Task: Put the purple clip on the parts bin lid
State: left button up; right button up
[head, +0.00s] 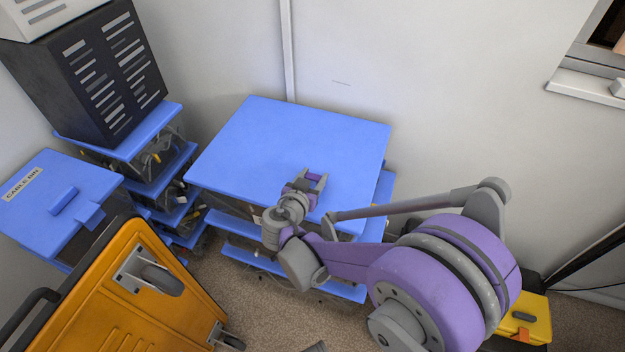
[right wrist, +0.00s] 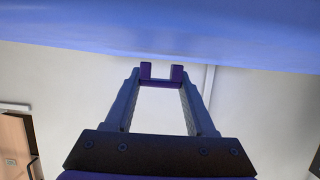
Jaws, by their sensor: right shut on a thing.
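The parts bin lid (head: 290,135) is a broad blue lid on the stacked clear bins by the wall. It also shows as a blue surface across the top of the right wrist view (right wrist: 160,32). My right gripper (head: 312,182) is over the near part of the lid, shut on the purple clip. In the right wrist view the purple clip (right wrist: 162,83) is a small dark purple U shape between the fingertips of my right gripper (right wrist: 162,78), close to the blue surface. I cannot tell whether it touches the lid. My left gripper is not in view.
A labelled blue cable bin (head: 60,205) and more stacked bins stand at left, with a black vented box (head: 95,75) on one stack. An orange wheeled case (head: 125,295) leans in front. A yellow case (head: 528,322) lies lower right. The lid's far part is clear.

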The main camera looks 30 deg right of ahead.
jog(key=shift+f, duration=0.4)
jog(key=shift+f, duration=0.2)
jog(key=o, duration=1.3)
jog(key=shift+r, duration=0.15)
